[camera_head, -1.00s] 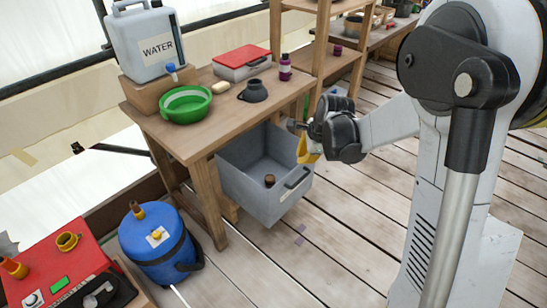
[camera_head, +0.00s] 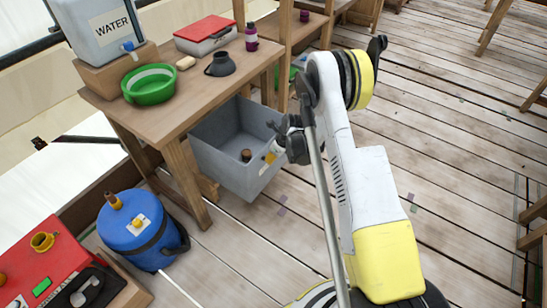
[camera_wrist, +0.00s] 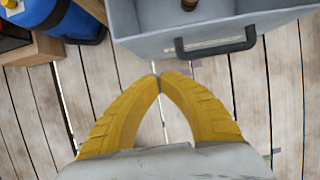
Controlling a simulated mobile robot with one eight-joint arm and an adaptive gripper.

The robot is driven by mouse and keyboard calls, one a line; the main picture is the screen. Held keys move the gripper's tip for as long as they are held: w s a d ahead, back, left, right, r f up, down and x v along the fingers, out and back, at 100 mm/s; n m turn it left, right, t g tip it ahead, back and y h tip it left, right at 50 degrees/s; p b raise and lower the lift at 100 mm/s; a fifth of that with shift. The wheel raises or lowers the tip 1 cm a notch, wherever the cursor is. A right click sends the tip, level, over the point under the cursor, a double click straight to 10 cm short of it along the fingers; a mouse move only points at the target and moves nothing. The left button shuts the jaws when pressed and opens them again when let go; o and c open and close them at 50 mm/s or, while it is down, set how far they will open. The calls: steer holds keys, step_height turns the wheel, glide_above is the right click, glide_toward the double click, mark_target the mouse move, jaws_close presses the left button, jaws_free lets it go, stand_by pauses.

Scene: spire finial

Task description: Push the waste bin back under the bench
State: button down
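The grey waste bin (camera_head: 228,172) is an open-topped box on the deck. It sits partly under the wooden bench (camera_head: 192,97), with its handled front sticking out to the right. A small brown piece lies inside. My gripper (camera_head: 272,154) is at the bin's front side in the head view, partly overlapping it. In the wrist view my gripper's yellow fingers (camera_wrist: 158,79) meet at their tips with nothing between them.
A blue canister (camera_head: 138,232) and a red box (camera_head: 40,262) stand at lower left. The bench leg (camera_head: 187,183) stands close to the bin's left side. A water container, green bowl and red-lidded box are on the bench. The deck to the right is mostly clear.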

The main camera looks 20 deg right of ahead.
mark_target(261, 158)
steer(key=w+a+f+b, duration=0.1)
steer(key=w+a+f, duration=0.1)
steer(key=w, duration=0.1)
steer(key=w+a+f+b, duration=0.1)
steer(key=shift+w+b, duration=0.15)
steer(key=shift+b, duration=0.15)
